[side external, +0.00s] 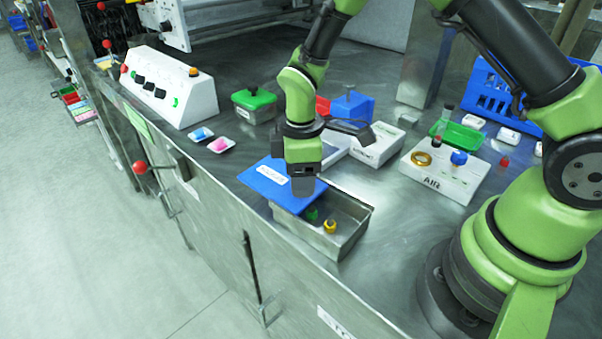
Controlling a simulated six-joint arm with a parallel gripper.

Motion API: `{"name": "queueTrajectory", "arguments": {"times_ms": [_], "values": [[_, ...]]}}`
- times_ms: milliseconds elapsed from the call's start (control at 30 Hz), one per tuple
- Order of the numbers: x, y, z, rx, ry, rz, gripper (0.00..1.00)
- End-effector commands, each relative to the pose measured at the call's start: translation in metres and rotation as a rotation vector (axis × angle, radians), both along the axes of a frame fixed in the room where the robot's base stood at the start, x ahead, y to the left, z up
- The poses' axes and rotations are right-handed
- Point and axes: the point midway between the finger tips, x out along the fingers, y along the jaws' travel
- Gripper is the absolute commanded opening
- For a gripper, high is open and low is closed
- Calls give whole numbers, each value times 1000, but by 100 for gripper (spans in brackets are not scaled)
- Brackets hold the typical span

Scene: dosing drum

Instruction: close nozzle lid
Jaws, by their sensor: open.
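A metal box (345,238) sits near the front edge of the steel worktop. Its blue lid (258,184), with a white label, covers the left and back part of the box. The right part is uncovered and shows a green piece (312,215) and a yellow piece (330,226) inside. My gripper (303,193) points down over the box, at the right part of the blue lid. It is open, and nothing shows in it. The gripper hides part of the lid, and I cannot tell whether it touches it.
A green-lidded metal box (254,103) and a blue-lidded one (352,106) stand behind. White boxes (375,147) lie close behind my gripper. A white block (450,178) with a gold ring is to the right. Two small trays (221,145) are at left.

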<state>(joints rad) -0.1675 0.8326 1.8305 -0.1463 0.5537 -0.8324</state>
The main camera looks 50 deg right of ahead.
Motion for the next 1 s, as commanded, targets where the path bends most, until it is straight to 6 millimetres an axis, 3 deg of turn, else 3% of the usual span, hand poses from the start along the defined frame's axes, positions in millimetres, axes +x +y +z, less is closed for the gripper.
{"name": "queueTrajectory", "arguments": {"times_ms": [300,533,767,1000], "values": [[0,0,-3,0,0,-1,55],[0,0,-3,0,0,-1,2],[-6,0,-3,0,0,0,0],[-47,-3,-3,1,6,2,0]]}}
